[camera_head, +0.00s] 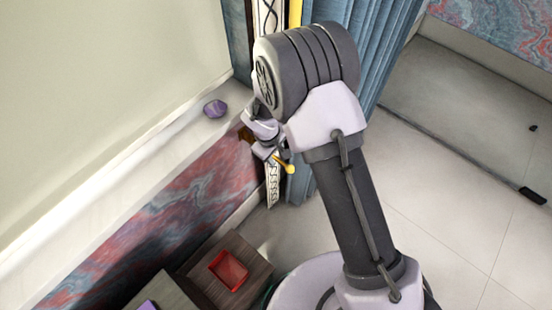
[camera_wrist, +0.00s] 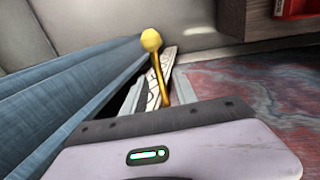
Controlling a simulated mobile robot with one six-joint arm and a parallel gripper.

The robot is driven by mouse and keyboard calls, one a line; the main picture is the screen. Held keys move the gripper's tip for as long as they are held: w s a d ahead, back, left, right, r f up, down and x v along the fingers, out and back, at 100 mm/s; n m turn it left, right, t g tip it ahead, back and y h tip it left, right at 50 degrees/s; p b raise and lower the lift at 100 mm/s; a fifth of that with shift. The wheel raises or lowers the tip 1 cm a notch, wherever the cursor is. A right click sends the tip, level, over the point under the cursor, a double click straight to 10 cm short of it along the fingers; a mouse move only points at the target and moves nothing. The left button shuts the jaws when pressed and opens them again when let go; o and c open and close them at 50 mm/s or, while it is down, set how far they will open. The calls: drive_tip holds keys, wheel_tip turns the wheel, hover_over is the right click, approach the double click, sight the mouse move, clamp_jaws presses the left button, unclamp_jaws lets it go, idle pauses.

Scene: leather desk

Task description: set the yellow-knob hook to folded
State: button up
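The yellow-knob hook (camera_head: 286,166) sticks out beside the patterned strip at the edge of the blue curtain, just below my gripper (camera_head: 268,150). In the wrist view its round yellow knob (camera_wrist: 151,40) stands at the top of a thin yellow stem that slants down toward my gripper (camera_wrist: 160,82). The grey fingers are spread apart, one on each side of the lower stem, with space showing between them. The stem's lower end and the hook's mount are hidden behind my gripper's body. I cannot tell whether the fingers touch the stem.
The blue curtain (camera_head: 375,40) hangs close beside my gripper. A windowsill (camera_head: 150,135) with a purple object (camera_head: 214,109) lies to the left. A red tray (camera_head: 229,270) sits on a wooden unit (camera_head: 255,262) below. Tiled floor (camera_head: 430,220) is open at right.

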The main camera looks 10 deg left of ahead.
drive_tip(key=shift+w+d+f, duration=0.1)
drive_tip(key=shift+w+f, duration=0.05)
drive_tip(key=shift+f, duration=0.65)
clamp_jaws()
idle(0.9)
